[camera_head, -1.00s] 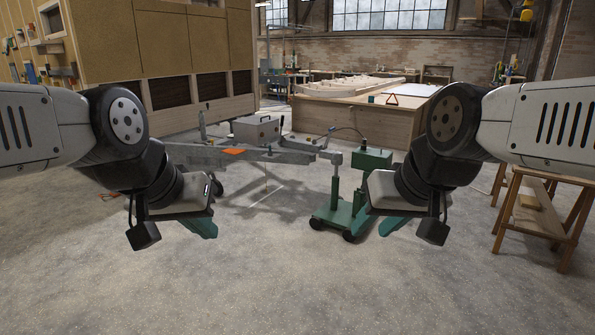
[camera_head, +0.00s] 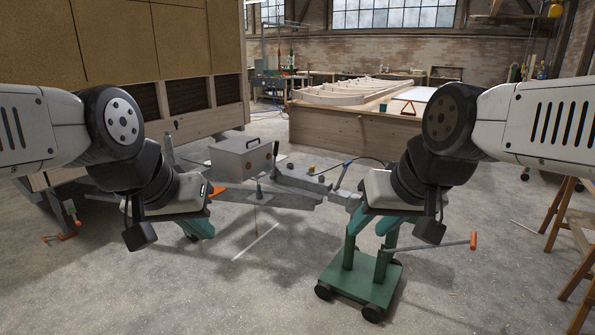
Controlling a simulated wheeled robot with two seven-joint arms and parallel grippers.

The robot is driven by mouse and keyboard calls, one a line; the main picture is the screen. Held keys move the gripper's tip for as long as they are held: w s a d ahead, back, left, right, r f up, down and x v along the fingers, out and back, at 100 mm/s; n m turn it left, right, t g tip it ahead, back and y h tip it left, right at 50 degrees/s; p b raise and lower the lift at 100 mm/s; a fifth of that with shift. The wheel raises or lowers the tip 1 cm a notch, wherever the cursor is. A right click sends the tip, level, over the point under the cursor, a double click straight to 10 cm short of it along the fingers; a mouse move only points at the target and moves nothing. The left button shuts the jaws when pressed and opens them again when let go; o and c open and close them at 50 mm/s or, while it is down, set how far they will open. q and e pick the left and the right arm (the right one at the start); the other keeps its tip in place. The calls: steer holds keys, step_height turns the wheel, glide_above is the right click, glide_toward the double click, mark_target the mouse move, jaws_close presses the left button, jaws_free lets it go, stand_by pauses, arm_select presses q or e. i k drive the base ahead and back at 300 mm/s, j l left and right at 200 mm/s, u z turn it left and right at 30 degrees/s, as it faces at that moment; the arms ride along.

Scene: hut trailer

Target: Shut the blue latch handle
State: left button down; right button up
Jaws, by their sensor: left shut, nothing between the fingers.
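The blue latch handle (camera_head: 347,163) is a small blue piece near the front end of the grey trailer drawbar (camera_head: 285,195), in the middle of the view. It is too small to tell its exact angle. My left gripper (camera_head: 203,230) has teal fingers and is shut and empty, in front of the drawbar on the left. My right gripper (camera_head: 386,226) hangs right of the handle and nearer to me, in front of the green jack cart; its fingers blend with the cart, so I cannot tell their opening. My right wrist hides part of the drawbar's front end.
The green wheeled cart (camera_head: 362,278) stands at centre right, with a crank ending in an orange grip (camera_head: 474,240). A grey box (camera_head: 240,158) sits on the drawbar. The hut (camera_head: 150,50) is at the left, a wooden workbench (camera_head: 345,130) behind, sawhorses (camera_head: 560,225) right.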

mark_target(346, 165)
steer(key=i, duration=3.15)
steer(key=z, duration=0.3)
